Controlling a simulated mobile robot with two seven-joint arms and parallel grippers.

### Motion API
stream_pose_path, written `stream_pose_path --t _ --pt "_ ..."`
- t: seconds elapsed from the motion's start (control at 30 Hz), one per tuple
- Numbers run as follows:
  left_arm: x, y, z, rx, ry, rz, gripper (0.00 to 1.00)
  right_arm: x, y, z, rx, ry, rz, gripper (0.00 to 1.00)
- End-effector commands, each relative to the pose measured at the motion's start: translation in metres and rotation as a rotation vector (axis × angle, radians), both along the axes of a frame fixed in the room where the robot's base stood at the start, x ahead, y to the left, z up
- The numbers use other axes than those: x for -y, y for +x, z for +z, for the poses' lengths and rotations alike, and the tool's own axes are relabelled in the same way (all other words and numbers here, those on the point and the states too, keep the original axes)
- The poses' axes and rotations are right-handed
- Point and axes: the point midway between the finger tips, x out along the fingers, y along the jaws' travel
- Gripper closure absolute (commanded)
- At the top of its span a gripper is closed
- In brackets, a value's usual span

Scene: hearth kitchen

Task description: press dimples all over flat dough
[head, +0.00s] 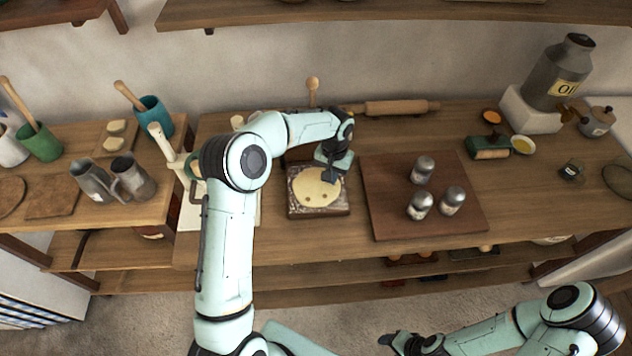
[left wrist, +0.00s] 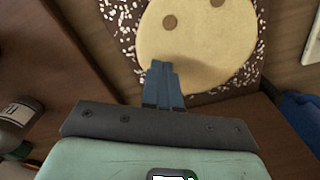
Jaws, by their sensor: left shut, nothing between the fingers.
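The pale, round, flat dough (head: 309,186) lies on a dark board with white specks (head: 318,212), and also shows in the left wrist view (left wrist: 200,50). Two small dark dimples (left wrist: 169,22) show in its surface. My left gripper (head: 330,177) is shut and empty, pointing down at the dough's right side in the head view. In the left wrist view its closed blue fingertips (left wrist: 160,65) overlap the dough's near edge; I cannot tell whether they touch it. My right gripper (head: 393,342) is low at the front, away from the table; its finger state is unclear.
Three metal-topped shakers (head: 421,168) stand on a brown board (head: 385,200) right of the dough. A rolling pin (head: 400,107) lies behind. Metal jugs (head: 133,178) and utensil cups stand left. A grey oil can (head: 560,75) stands back right. Bare wood lies in front.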

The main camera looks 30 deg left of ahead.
Motion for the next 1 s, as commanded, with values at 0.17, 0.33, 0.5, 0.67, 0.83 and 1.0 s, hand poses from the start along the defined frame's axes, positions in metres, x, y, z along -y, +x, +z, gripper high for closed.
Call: stream_pose_path --t 0.17,0.33,0.5,0.67,0.83,1.0 --pt "0.000 0.000 -0.007 0.000 0.000 -0.001 1.00 0.000 -0.003 -0.002 -0.003 0.000 0.000 0.41" --pt "0.000 0.000 -0.013 0.000 0.000 -0.001 1.00 0.000 -0.005 -0.004 -0.006 0.000 0.000 0.41" --pt "0.000 0.000 -0.012 0.000 0.000 -0.001 1.00 0.000 -0.004 -0.003 -0.005 0.001 0.000 0.41" --pt "0.000 0.000 -0.013 -0.001 0.000 -0.001 1.00 0.000 -0.004 -0.003 -0.004 0.000 0.000 0.41" --pt "0.000 0.000 -0.014 -0.001 0.000 -0.001 1.00 0.000 -0.004 -0.003 -0.005 -0.001 0.000 0.41" --pt "0.000 0.000 -0.015 -0.002 0.000 -0.001 1.00 0.000 -0.004 -0.003 -0.006 0.000 0.000 0.41"
